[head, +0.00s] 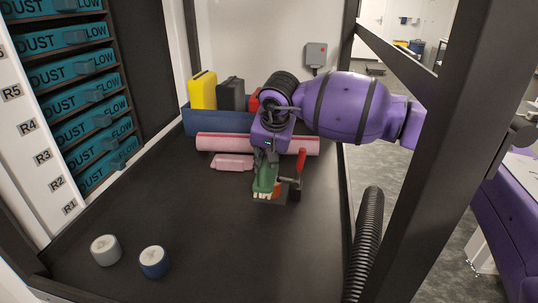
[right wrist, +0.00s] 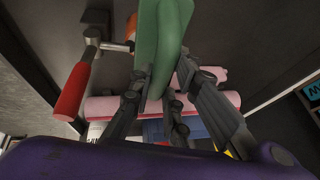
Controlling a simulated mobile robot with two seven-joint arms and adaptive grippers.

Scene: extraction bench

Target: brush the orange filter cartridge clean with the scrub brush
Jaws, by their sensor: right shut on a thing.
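My right gripper (head: 266,157) is shut on the green handle of the scrub brush (head: 265,180). The brush points down, with its pale bristles low over a small clamp fixture on the bench. The orange filter cartridge (head: 277,188) shows only as a small patch beside and behind the brush; the rest is hidden. I cannot tell whether the bristles touch it. In the right wrist view the green handle (right wrist: 164,35) sits between the fingers, and a bit of orange cartridge (right wrist: 131,27) shows to its left. My left gripper is not in view.
The fixture's red lever (head: 300,162) stands upright just right of the brush. Pink rolls (head: 215,142) lie behind, before a blue bin (head: 203,122). Two round pots (head: 105,249) (head: 153,261) stand front left. A black hose (head: 367,235) is at right. The bench's middle is clear.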

